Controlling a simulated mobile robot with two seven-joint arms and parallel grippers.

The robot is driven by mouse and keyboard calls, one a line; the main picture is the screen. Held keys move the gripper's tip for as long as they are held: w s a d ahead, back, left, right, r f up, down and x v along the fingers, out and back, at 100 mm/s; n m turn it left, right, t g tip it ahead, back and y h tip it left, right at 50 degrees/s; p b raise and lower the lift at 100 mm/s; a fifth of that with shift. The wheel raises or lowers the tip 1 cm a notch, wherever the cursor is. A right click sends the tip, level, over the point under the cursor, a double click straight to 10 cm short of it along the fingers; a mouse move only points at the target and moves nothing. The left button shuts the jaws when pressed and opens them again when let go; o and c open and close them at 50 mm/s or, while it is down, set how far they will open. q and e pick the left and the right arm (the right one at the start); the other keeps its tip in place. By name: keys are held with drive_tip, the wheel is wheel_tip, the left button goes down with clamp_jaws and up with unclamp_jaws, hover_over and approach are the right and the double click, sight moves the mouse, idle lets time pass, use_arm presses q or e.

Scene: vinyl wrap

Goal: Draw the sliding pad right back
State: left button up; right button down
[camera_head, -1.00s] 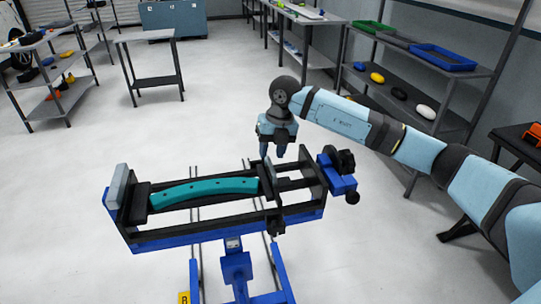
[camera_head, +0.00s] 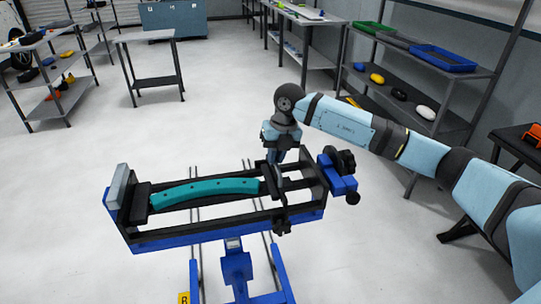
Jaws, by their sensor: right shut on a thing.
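The black and blue clamp frame (camera_head: 165,240) stands on a blue stand in the middle. A curved teal part (camera_head: 205,191) with small holes lies in it, its left end by the fixed black end pad (camera_head: 138,200). The dark sliding pad (camera_head: 277,192) sits just right of the teal part, and a narrow gap seems to show between them. My right gripper (camera_head: 275,160) points down onto the top of the sliding pad and is shut on it. Its fingertips are partly hidden against the dark pad. My left gripper is not in view.
A blue block with a black knob (camera_head: 340,175) sits at the frame's right end. A small grey table (camera_head: 147,37) stands behind. Shelves with a blue tray (camera_head: 442,57) and a green tray (camera_head: 375,29) stand at the right. The floor around the stand is clear.

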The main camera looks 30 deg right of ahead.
drive_tip(key=d, duration=0.3)
drive_tip(key=s+d, duration=0.1)
drive_tip(key=d, duration=0.1)
drive_tip(key=s+d, duration=0.1)
drive_tip(key=d, duration=0.2)
drive_tip(key=shift+s+d, duration=0.1)
drive_tip(key=shift+d, duration=0.2)
drive_tip(key=c, duration=1.2)
unclamp_jaws()
drive_tip(key=shift+s+d, duration=0.1)
drive_tip(key=shift+d, duration=0.1)
drive_tip(key=shift+o, duration=0.2)
drive_tip(key=shift+a+r, duration=0.1)
wheel_tip(320, 180, up, 13)
drive_tip(key=d, duration=0.2)
drive_tip(key=shift+s+d+r, duration=0.2)
drive_tip(key=shift+s+d, duration=0.15)
